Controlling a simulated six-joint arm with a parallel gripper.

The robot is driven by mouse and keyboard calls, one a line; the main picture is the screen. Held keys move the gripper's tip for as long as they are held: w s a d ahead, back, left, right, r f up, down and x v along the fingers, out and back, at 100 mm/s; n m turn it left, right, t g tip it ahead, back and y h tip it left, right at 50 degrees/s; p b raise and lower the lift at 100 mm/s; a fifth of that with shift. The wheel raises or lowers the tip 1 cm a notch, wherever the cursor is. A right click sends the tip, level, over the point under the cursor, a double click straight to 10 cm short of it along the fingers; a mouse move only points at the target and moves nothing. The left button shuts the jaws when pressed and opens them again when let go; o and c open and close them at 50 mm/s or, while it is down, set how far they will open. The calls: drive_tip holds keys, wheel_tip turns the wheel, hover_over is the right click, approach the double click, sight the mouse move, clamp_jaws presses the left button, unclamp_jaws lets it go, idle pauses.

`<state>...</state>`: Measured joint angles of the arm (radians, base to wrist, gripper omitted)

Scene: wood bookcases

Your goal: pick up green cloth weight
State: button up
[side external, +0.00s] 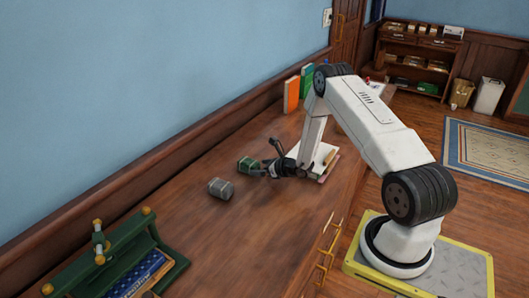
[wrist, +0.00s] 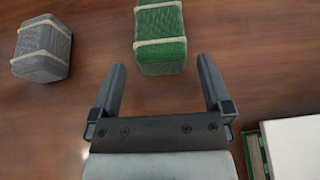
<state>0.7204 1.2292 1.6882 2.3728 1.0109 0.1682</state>
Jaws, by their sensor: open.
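The green cloth weight (side external: 248,165) lies on the wooden counter, a small green block with pale bands. In the wrist view the green cloth weight (wrist: 161,40) is just beyond my fingertips, roughly centred between them and a little toward the left in line; its far end is cut off by the frame's top. My gripper (side external: 270,168) is low over the counter beside the weight. In the wrist view my gripper (wrist: 162,68) is open, with nothing held between its fingers. I cannot tell the exact height of the fingers above the wood.
A grey cloth weight (side external: 221,188) lies close by; it is also at upper left in the wrist view (wrist: 43,47). Books (side external: 327,155) lie beside my wrist. Upright books (side external: 291,93) stand by the wall. A green rack (side external: 115,255) is at the near end.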

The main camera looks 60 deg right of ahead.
drive_tip(key=shift+x, duration=2.2)
clamp_jaws()
drive_tip(key=shift+d+r, duration=0.1)
